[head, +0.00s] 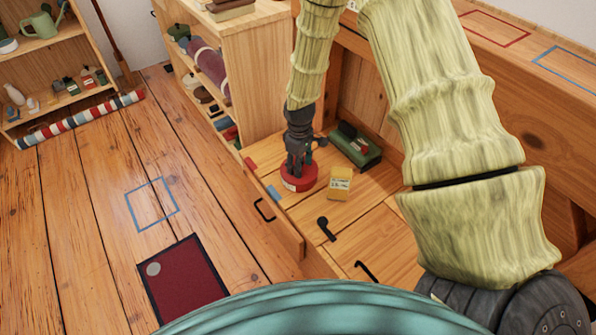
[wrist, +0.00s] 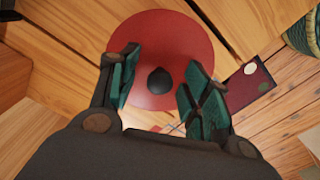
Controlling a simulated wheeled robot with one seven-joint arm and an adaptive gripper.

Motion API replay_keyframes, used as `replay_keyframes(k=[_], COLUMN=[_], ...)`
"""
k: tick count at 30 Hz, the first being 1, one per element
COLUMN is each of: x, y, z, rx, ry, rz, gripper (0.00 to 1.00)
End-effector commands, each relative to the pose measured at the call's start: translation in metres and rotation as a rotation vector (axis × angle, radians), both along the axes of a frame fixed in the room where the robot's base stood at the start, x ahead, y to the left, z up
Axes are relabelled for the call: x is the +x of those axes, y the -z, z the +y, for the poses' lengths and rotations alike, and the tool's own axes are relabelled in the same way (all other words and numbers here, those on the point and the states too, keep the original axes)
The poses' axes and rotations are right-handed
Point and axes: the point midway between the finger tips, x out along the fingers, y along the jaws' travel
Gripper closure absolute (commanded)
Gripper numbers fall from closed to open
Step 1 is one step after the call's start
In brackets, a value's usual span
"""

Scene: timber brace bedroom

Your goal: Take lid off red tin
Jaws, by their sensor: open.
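The red tin (head: 300,181) is round and stands upright on the wooden surface, near its left edge. In the wrist view its red lid (wrist: 165,50) is on top, with a dark knob (wrist: 160,80) in the middle. My gripper (head: 299,168) points down right above the tin. In the wrist view my gripper (wrist: 155,82) has its fingers apart on either side of the knob, with gaps between them and it. I cannot tell whether the fingertips touch the lid. The tin's side is mostly hidden in the wrist view.
A yellow box (head: 340,184) and a green case (head: 355,145) stand close to the right of the tin. A dark handle-like item (head: 325,228) lies in front. A wooden shelf unit (head: 260,75) rises behind. A dark red mat (head: 185,285) lies on the floor.

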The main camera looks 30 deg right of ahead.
Motion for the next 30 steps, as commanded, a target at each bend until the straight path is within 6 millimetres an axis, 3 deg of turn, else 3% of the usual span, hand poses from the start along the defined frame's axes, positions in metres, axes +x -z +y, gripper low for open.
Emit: replay_keyframes(k=[5,13,23,30], x=[0.000,0.000,0.000,0.001], y=[-0.001,-0.001,-0.002,-0.026], z=[0.000,0.000,0.000,0.000], rx=[0.001,0.001,0.001,0.000], ry=[0.000,0.000,0.000,0.001], rz=[-0.001,-0.001,-0.001,-0.002], gripper=[0.52,0.99,1.00,1.00])
